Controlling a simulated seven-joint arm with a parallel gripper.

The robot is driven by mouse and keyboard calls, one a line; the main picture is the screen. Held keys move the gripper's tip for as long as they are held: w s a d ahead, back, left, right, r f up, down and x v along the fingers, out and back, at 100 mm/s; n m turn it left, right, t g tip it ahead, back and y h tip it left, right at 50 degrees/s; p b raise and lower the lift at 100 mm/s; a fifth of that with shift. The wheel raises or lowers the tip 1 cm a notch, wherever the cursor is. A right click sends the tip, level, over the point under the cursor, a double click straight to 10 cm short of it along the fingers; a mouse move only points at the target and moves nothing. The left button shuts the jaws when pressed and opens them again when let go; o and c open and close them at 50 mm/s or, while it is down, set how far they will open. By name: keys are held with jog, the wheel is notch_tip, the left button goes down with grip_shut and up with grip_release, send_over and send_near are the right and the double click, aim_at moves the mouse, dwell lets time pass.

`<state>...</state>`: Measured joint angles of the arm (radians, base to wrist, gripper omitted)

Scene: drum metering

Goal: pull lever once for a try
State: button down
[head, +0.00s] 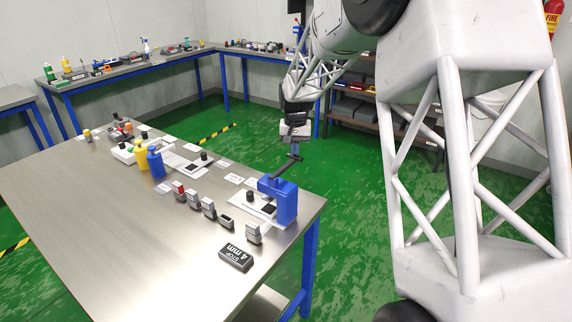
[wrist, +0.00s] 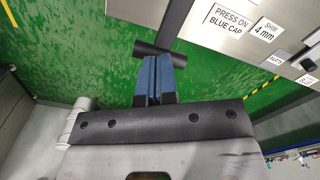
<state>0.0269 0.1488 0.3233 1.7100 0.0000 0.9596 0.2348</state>
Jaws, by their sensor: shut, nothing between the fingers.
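A blue press-like unit (head: 286,203) stands at the near right corner of the steel table. Its dark lever (head: 283,167) slants up and out past the table edge to a black crossbar handle. In the wrist view the handle (wrist: 147,46) lies right at my fingertips, with the lever running up from it. My gripper (head: 295,150) is above the handle, outside the table edge. Its blue fingers (wrist: 160,68) are shut together with nothing between them. The right fingertip overlaps the handle in view; I cannot tell whether they touch.
Several small grey-topped pieces stand in a row beside the unit. The table's left half is clear.

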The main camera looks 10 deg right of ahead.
jog(key=shift+r, duration=1.4)
jog(key=shift+s+r, duration=0.4)
jog(key=shift+s, duration=0.1)
jog(key=s+a+r+n+t, duration=0.1)
jog(key=s+r, duration=0.4)
jog(key=s, duration=0.6)
jog(key=s+r, duration=0.4)
jog(key=s, duration=0.8)
jog(key=s+f+n+t, duration=0.1)
jog(key=s+f, duration=0.1)
jog(key=s, duration=2.3)
jog(key=shift+a+f+n+t, duration=0.3)
jog(key=shift+a+f+n, duration=0.05)
jog(key=shift+f+n, duration=0.05)
